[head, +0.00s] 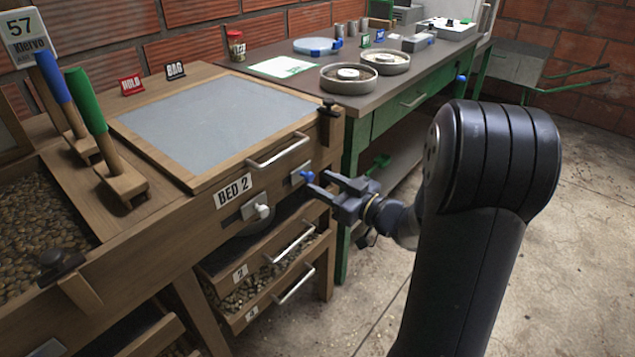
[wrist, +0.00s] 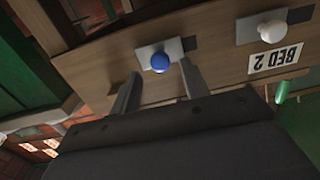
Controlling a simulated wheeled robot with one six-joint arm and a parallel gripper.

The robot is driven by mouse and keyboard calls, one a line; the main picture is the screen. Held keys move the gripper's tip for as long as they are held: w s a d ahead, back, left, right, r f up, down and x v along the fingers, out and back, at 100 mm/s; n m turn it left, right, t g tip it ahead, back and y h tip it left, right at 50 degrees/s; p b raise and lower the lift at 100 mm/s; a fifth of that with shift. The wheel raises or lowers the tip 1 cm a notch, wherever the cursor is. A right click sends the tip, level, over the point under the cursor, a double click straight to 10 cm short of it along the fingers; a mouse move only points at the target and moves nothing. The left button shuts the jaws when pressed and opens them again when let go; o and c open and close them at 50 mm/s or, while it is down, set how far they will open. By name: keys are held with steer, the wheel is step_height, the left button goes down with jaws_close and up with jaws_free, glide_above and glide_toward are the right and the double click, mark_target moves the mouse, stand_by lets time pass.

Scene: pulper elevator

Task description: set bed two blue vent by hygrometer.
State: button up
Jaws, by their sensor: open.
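The bed two blue vent is a small grey metal slide plate with a blue knob (head: 307,176) on the wooden front of bed two. In the wrist view the blue knob (wrist: 160,63) sits on its plate (wrist: 147,51), with a dark gap at the plate's right end. My gripper (head: 319,183) is open and empty, just in front of the blue knob. In the wrist view its fingers (wrist: 160,86) point at the knob, one to each side; I cannot tell whether they touch it. I cannot identify a hygrometer in either view.
A white-knobbed vent (head: 262,211) and the BED 2 label (head: 233,191) are left of the blue vent. A drawer handle (head: 278,151) is above; open drawers (head: 265,285) stick out below. A green bench (head: 372,125) stands behind. The floor at right is clear.

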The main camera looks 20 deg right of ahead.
mark_target(306, 176)
steer(key=shift+x, duration=1.2)
steer(key=shift+c, duration=0.3)
jaws_close()
